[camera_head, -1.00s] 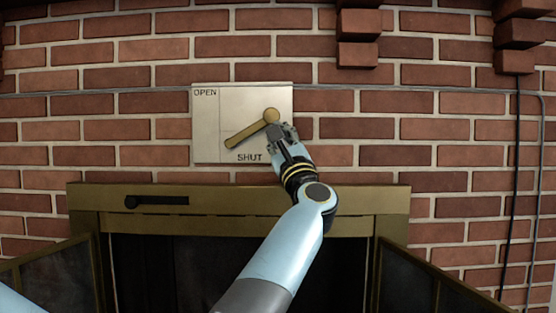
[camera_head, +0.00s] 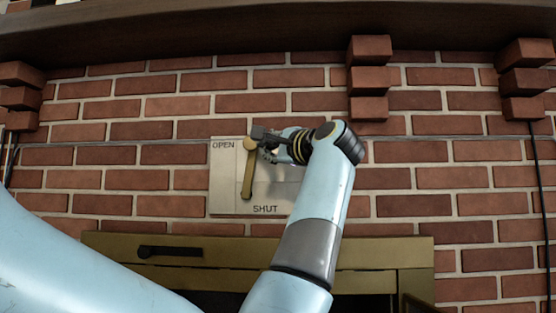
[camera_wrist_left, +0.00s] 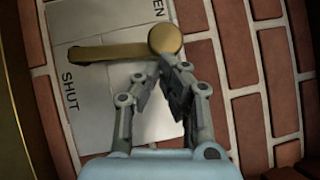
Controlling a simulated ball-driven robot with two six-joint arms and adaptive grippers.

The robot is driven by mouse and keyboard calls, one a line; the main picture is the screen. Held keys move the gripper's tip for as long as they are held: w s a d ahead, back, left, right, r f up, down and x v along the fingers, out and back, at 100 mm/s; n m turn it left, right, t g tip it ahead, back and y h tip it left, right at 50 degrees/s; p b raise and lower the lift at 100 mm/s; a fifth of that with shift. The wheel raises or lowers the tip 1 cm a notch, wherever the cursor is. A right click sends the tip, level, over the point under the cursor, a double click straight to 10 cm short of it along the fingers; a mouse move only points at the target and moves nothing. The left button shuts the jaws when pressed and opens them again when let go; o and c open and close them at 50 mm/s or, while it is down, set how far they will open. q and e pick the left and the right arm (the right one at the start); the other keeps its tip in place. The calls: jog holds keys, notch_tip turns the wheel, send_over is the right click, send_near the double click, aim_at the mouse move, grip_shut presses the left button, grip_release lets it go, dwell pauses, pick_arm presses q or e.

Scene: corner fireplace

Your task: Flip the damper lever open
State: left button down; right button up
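The damper plate (camera_head: 226,187) is a pale panel on the brick wall, marked OPEN at its upper left and SHUT at its bottom. The brass lever (camera_head: 247,178) stands almost upright on it, with its round knob (camera_head: 251,143) at the top, just right of OPEN. My left gripper (camera_head: 262,145) is at the right side of the knob. In the left wrist view, the lever (camera_wrist_left: 100,53) lies sideways, and the left gripper's fingertips (camera_wrist_left: 153,70) are a little apart, close against the knob without enclosing it. Contact is hard to tell. My right gripper is out of view.
A brass fireplace frame (camera_head: 110,248) with a dark handle (camera_head: 170,251) is below the plate. A dark wooden mantel (camera_head: 200,30) runs above. Brick corbels (camera_head: 369,80) jut from the wall to the right of the plate.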

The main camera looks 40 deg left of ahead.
pick_arm(q)
jog(key=shift+s+a+r+n+h, duration=0.25)
jog(key=shift+s+a+n+h, duration=0.05)
jog(key=shift+a+n, duration=0.35)
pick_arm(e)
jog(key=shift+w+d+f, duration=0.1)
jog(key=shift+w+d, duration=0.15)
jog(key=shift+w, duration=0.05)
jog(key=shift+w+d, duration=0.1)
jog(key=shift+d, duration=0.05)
